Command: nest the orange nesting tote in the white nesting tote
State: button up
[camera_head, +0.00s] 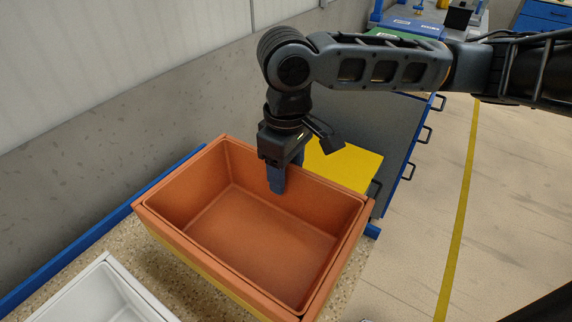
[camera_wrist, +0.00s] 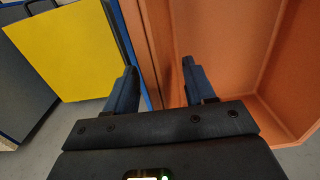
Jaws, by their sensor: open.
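The orange nesting tote (camera_head: 262,235) is empty and upright on the speckled table; its inside fills the right of the wrist view (camera_wrist: 225,50). My gripper (camera_head: 281,182) is open at the tote's far right wall, pointing down. In the wrist view my gripper's fingers (camera_wrist: 158,70) appear on either side of the tote's rim, one inside and one outside. Contact with the wall cannot be told. The white nesting tote (camera_head: 100,290) shows only partly at the lower left, cut off by the frame edge; its visible inside looks empty.
A yellow edge (camera_head: 197,265) shows below the orange tote's near side. A yellow panel (camera_head: 345,165) and a grey cabinet with handles (camera_head: 385,135) stand beyond the tote. A grey wall (camera_head: 100,130) runs along the left. Open floor (camera_head: 510,200) lies at the right.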

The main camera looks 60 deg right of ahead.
grip_shut()
dwell(0.8)
